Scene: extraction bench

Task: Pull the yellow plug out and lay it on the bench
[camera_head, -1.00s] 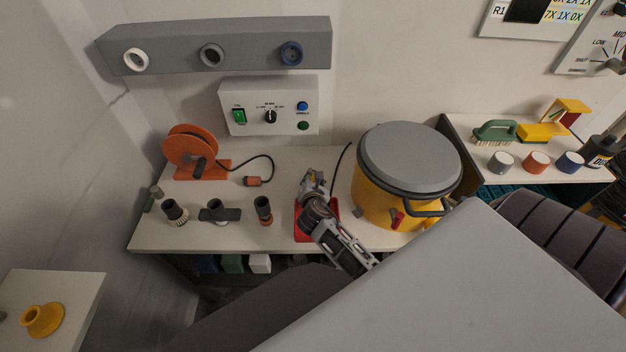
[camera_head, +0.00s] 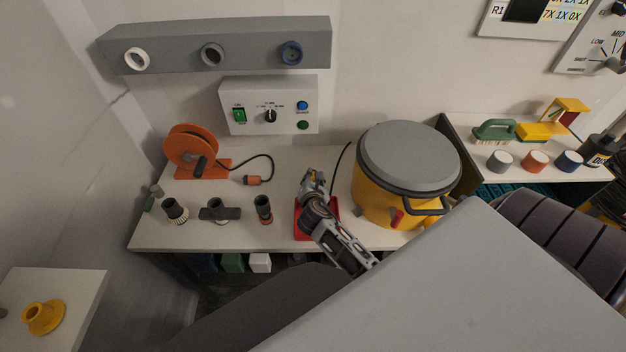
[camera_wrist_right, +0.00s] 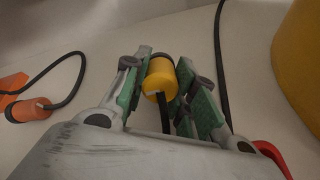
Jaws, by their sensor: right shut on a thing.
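The yellow plug (camera_wrist_right: 157,76) shows in the right wrist view between the green-lined fingers of my right gripper (camera_wrist_right: 160,86). The gripper is shut on it. A black cable runs from the plug's near end, and a dark part shows at its far end. Whether the plug sits in a socket cannot be told. In the head view my right gripper (camera_head: 313,180) is low over the bench (camera_head: 290,160), by the red base (camera_head: 302,227), and hides the plug. My left gripper is not in view.
A yellow drum (camera_head: 372,195) with a grey lid stands close on the right. An orange reel (camera_head: 190,146) with an orange plug (camera_head: 252,181) is at the left. Several dark fittings line the front left. Bare bench lies between the orange plug and my gripper.

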